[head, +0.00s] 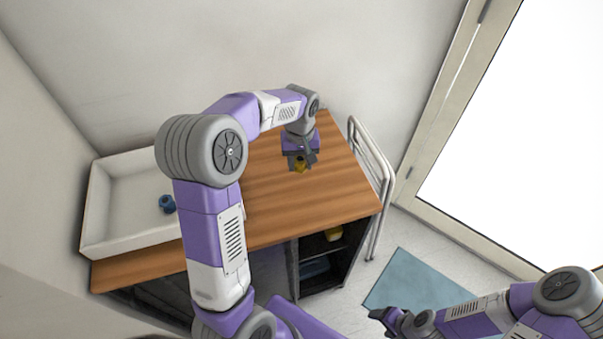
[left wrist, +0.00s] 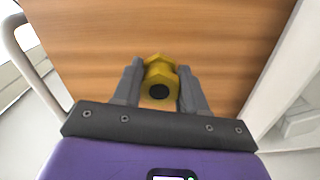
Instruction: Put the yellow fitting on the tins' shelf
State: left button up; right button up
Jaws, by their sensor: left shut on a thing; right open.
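The yellow fitting (left wrist: 160,76) is between the fingers of my left gripper (left wrist: 160,88), which is shut on it. In the head view the fitting (head: 300,165) shows just below my left gripper (head: 301,160), over the right part of the wooden top. I cannot tell whether it touches the wood. Under the top, an open dark shelf unit (head: 345,262) holds a yellow thing (head: 334,233) on its upper level and something blue lower down; whether these are tins is too small to tell. My right gripper (head: 384,320) is open and empty, low at the right.
A white tray (head: 100,215) with a blue fitting (head: 167,203) sits on the left of the wooden top (head: 330,195). A metal rail (head: 383,185) stands at its right end. A blue mat (head: 415,280) lies on the floor by the door.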

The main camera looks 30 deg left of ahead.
aim_at(301, 182)
pick_arm(q)
jog(key=shift+w+f+b, duration=0.1)
jog(key=shift+f+b, duration=0.45)
jog(key=shift+f, duration=2.65)
jog(key=shift+f, duration=0.1)
jog(key=o, duration=1.2)
